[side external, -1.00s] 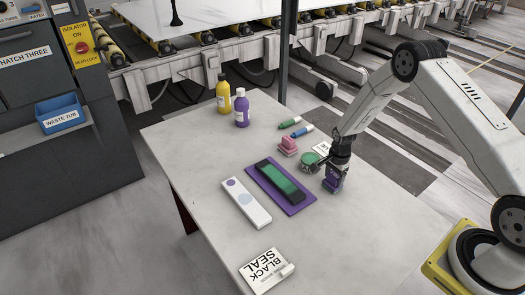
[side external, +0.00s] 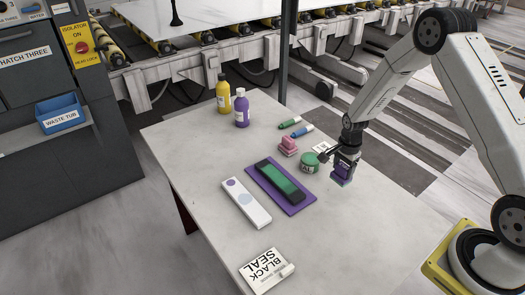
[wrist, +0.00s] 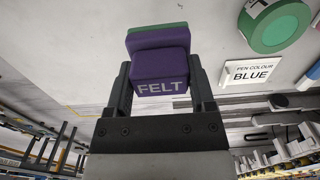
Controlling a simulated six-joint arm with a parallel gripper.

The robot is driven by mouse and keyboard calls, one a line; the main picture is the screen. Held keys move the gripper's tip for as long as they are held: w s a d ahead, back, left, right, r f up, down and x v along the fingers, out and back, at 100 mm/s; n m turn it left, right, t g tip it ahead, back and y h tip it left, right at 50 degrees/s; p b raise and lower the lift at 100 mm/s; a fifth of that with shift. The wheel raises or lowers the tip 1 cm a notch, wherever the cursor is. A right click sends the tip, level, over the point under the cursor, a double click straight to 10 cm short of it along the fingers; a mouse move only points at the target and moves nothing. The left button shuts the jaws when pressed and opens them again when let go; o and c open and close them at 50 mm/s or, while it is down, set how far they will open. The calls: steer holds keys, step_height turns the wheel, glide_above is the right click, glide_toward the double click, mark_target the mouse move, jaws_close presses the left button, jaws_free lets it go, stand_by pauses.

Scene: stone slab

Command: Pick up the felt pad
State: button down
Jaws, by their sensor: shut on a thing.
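The felt pad (side external: 342,173) is a small purple block. In the wrist view the pad (wrist: 160,74) reads "FELT" and has a green layer along its far edge. My gripper (side external: 345,158) is shut on it, with one dark finger on each side of the block in the wrist view (wrist: 160,88). In the side view the pad hangs above the slab near its right edge, to the right of the round green tin.
The green tin (side external: 310,167), a pink block (side external: 288,146), two marker pens (side external: 301,131) and a "PEN COLOUR BLUE" card (wrist: 252,73) are close by. A purple mat (side external: 261,183) carries a green and black block. The slab's front right (side external: 345,235) is clear.

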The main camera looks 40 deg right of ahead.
steer(key=s+a+r, duration=0.2)
steer(key=s+r, duration=0.4)
steer(key=s, duration=0.4)
steer(key=shift+s+a, duration=0.25)
steer(key=shift+a, duration=0.1)
steer(key=shift+r, duration=0.1)
steer(key=c, duration=0.5)
jaws_free()
steer(key=shift+c, duration=0.2)
steer(key=c, duration=0.5)
steer(key=shift+w, duration=0.1)
steer(key=w+a+f, duration=0.1)
steer(key=w+a, duration=0.4)
steer(key=w, duration=0.5)
steer(key=w+a+f, duration=0.1)
steer(key=w+a, duration=0.4)
steer(key=w, duration=0.6)
steer(key=shift+a, duration=0.25)
